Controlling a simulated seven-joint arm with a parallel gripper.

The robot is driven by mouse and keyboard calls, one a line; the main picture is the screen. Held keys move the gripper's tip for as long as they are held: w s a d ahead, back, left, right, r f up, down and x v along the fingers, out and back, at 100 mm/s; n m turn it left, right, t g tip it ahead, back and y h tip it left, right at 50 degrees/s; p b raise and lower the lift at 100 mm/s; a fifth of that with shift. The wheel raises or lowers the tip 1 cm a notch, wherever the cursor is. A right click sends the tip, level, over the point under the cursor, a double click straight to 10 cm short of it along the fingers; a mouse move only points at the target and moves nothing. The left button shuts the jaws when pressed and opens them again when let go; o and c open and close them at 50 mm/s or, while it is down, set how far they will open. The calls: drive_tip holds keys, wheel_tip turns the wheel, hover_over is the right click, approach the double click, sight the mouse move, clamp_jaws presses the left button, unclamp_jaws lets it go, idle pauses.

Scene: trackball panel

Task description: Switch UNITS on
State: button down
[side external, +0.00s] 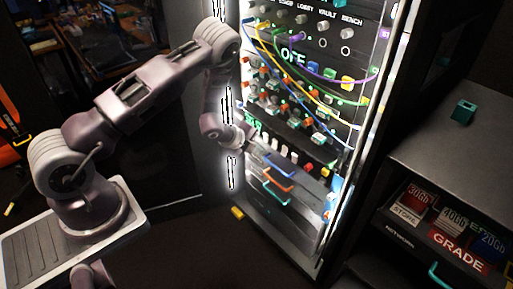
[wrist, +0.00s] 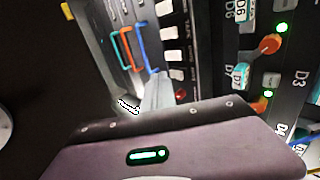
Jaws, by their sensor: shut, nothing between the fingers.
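The tall lit panel (side external: 300,75) stands in the middle of the side view. A row of white switches (side external: 284,157) runs low across it. The white switches also show in the wrist view (wrist: 176,55), beside labels too small to read, so I cannot tell which one is UNITS or how it is set. My gripper (side external: 250,142) is at the panel's left edge, near the left end of this row. In the wrist view my gripper (wrist: 158,93) is shut and empty, with its fingertips close to the end of the switch row. Contact with a switch cannot be told.
Blue and orange handles (side external: 277,180) sit below the switches. Coloured cables (side external: 300,88) hang across the upper panel. Knobs with green lights (wrist: 270,45) lie beside the switches in the wrist view. A grey cabinet (side external: 440,150) with a teal block (side external: 463,112) stands right.

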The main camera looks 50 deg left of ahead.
sight(284, 151)
drive_tip(key=shift+v, duration=0.8)
drive_tip(key=shift+s+f, duration=0.15)
drive_tip(key=shift+f, duration=0.6)
drive_tip(key=w+r+x, duration=0.1)
drive_tip(key=w+x, duration=0.1)
drive_tip(key=x, duration=1.1)
drive_tip(key=shift+r, duration=0.35)
